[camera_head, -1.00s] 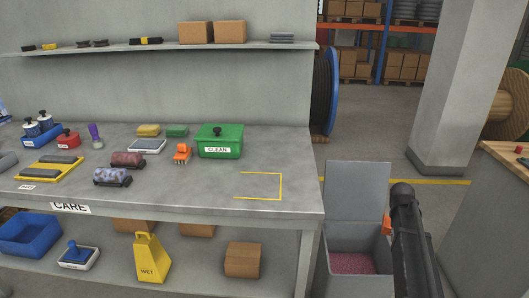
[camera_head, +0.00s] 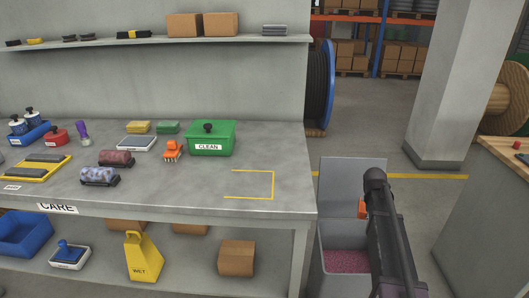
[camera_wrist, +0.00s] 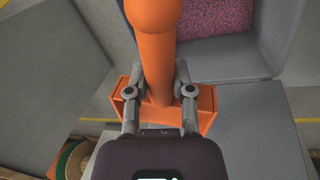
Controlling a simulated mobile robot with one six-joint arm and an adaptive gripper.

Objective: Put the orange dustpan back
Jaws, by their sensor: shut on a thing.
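My gripper (camera_wrist: 160,90) is shut on the handle of the orange dustpan (camera_wrist: 157,45) in the wrist view. The handle runs toward the top of that picture, and the dustpan's wider part shows on both sides of the fingers. In the head view only a small orange piece of the dustpan (camera_head: 362,207) shows beside my dark arm, in front of the grey bin's raised lid. The arm hides the rest of it and my gripper there. A yellow three-sided outline (camera_head: 273,185) marks an empty spot near the workbench's right end.
The grey bin (camera_head: 331,283) with pink granules stands on the floor right of the workbench (camera_head: 200,196). A green CLEAN box (camera_head: 211,139) and an orange brush (camera_head: 172,151) stand left of the outline. A wooden-topped counter (camera_head: 509,151) is at far right.

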